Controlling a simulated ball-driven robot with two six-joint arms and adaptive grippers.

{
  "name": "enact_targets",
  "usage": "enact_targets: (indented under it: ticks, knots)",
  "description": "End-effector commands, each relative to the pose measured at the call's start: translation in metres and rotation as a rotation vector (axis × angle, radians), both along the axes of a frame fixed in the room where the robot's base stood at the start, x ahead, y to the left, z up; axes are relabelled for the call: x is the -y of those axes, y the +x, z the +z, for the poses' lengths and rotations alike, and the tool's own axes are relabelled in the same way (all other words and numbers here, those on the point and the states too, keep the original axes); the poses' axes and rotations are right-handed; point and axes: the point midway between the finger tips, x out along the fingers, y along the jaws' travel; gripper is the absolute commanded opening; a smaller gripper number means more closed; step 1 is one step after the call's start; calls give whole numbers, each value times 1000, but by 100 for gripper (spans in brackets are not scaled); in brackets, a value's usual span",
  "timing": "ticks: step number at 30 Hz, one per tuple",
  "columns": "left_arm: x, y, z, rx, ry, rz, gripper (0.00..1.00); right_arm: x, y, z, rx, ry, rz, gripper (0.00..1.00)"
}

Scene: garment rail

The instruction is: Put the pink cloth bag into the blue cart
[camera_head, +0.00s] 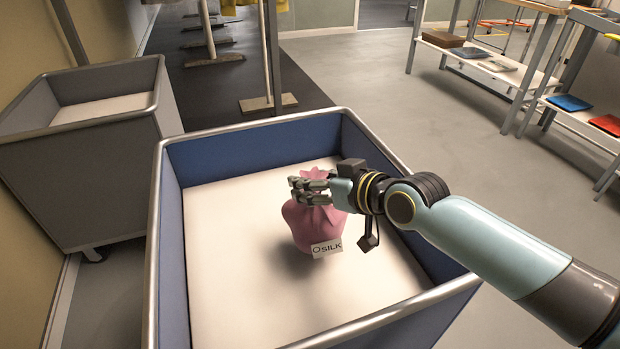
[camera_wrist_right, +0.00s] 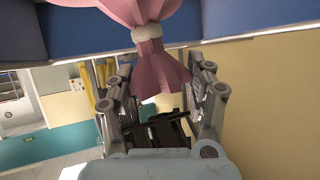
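The pink cloth bag (camera_head: 308,225), tied at its neck and carrying a white SILK tag, is inside the walls of the blue cart (camera_head: 250,150), over its pale floor. A soft shadow lies below it; I cannot tell whether its bottom touches the floor. My right gripper (camera_head: 306,190) reaches in from the right, shut on the bag's gathered top. In the right wrist view the flared cloth (camera_wrist_right: 160,78) is between the fingers of the gripper (camera_wrist_right: 165,92), and a pale tie circles the neck. My left gripper is not in view.
A grey cart (camera_head: 80,185) stands to the left, close to the blue cart. A garment rail stand (camera_head: 268,103) is behind. Shelves (camera_head: 485,62) with folded items are at the upper right. The floor between is clear.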

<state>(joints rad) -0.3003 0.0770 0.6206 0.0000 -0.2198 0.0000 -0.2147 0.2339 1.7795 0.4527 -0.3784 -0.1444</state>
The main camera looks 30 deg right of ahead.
Motion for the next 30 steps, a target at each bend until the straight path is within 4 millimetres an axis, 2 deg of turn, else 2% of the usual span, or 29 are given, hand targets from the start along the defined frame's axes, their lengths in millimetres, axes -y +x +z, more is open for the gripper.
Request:
enact_targets:
  ticks: [2,3,12,23,26,30]
  knots:
    - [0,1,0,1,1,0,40,0,1,1,3,-1,0,53]
    - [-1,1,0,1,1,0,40,0,1,1,3,-1,0,60]
    - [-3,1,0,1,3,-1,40,0,1,0,1,0,0,99]
    - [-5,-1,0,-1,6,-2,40,1,-4,1,-1,-3,0,100]
    - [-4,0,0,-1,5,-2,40,3,-17,6,-2,-4,1,100]
    - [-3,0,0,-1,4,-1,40,7,-44,19,-2,-6,3,100]
